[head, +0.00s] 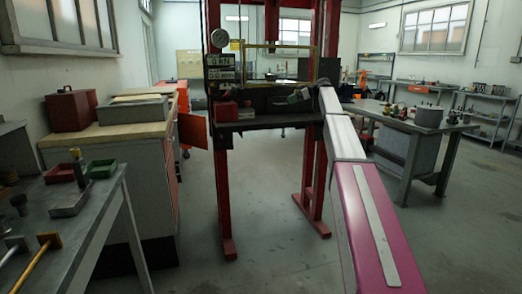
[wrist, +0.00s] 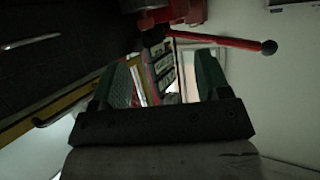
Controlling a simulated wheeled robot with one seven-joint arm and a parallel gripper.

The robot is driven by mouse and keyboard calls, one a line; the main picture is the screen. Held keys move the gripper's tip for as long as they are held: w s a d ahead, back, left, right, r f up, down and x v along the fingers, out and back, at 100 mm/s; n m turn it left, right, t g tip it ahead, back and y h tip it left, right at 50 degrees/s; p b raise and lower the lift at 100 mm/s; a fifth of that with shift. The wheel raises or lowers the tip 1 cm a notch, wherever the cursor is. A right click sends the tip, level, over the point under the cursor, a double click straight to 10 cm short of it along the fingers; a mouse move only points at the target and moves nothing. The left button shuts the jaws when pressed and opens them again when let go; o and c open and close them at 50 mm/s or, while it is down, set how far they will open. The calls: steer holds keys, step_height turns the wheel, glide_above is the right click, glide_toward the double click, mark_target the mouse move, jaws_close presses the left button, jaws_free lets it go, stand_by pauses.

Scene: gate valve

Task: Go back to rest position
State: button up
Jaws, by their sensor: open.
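My gripper (wrist: 162,72) is open in the wrist view, with two green fingers spread apart and nothing held between them. A red fitting (wrist: 180,12) with a red lever (wrist: 235,42) ending in a round knob is at the top of that view, beyond the fingertips and apart from them. In the head view my pink and white arm reaches up to the right side of a red frame. A small green part of my gripper (head: 298,96) shows there above the dark shelf. Red boxy items (head: 226,110) sit on the shelf's left part.
The red frame (head: 222,190) stands mid-room with a dark shelf (head: 265,121) across it. A grey workbench (head: 85,215) is at left, beside a wooden-topped cabinet (head: 105,130). Another table (head: 400,120) stands at right. The floor (head: 265,210) between is clear.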

steer(key=s+a+f+m+h, duration=0.1)
steer(key=s+f+m+h, duration=0.15)
steer(key=s+f, duration=0.7)
steer(key=s+a+f+m+h, duration=0.1)
steer(key=s+f+m+h, duration=0.15)
steer(key=s+f, duration=0.7)
steer(key=s+a+f+m+h, duration=0.1)
steer(key=s+f+m, duration=0.3)
steer(key=f, duration=1.1)
steer(key=s+d+f+m+h, duration=0.1)
steer(key=s+f+m+h, duration=0.1)
steer(key=s+f, duration=0.4)
steer(key=s+d+f+m+g+h, duration=0.1)
steer(key=s+f, duration=0.5)
steer(key=s, duration=0.9)
steer(key=s+d+f+m+g+h, duration=0.1)
steer(key=s+d+f+m+h, duration=0.2)
steer(key=s+f, duration=0.4)
steer(key=s+h, duration=0.1)
steer(key=s, duration=0.3)
steer(key=shift+s+m, duration=0.15)
steer(key=shift+m, duration=0.25)
